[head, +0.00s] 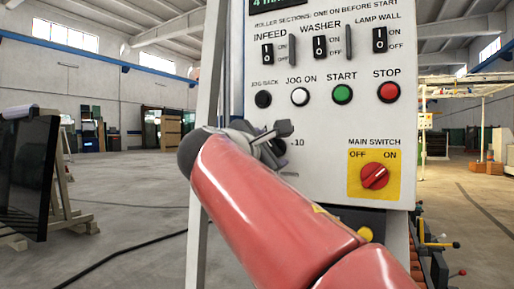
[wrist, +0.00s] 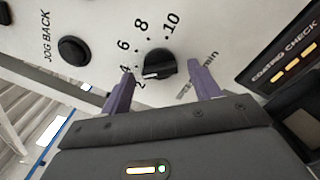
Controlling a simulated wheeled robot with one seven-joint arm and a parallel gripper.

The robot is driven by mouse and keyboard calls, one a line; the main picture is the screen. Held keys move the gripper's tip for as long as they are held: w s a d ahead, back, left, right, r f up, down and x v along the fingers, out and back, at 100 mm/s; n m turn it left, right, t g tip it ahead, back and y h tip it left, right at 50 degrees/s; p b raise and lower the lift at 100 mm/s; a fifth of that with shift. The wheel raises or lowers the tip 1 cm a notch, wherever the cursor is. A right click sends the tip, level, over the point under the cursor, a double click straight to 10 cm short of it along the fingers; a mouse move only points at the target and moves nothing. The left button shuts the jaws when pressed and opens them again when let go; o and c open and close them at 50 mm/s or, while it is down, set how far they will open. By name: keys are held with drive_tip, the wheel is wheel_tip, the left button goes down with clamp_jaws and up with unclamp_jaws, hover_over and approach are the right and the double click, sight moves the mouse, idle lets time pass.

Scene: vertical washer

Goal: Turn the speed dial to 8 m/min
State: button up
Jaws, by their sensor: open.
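The speed dial (wrist: 159,64) is a black round knob on the white panel, with 2, 4, 6, 8 and 10 printed around it. Its white mark sits at the lower left, toward the 2 and 4. My gripper (wrist: 162,74) is open, with one purple finger on each side of the dial. A gap shows between each finger and the knob; depth is hard to judge. In the head view my gripper (head: 280,133) is at the panel, and my red arm and wrist hide most of the dial and its scale; only "10" shows.
Above the dial are the JOG BACK button (head: 263,99), JOG ON button (head: 300,96), START button (head: 342,94) and STOP button (head: 389,92). The red main switch (head: 374,176) is at the lower right. The coating check display (wrist: 290,62) is right of the dial in the wrist view.

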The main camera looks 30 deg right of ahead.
drive_tip(key=shift+w+d, duration=0.15)
drive_tip(key=shift+d, duration=0.1)
drive_tip(key=c, duration=1)
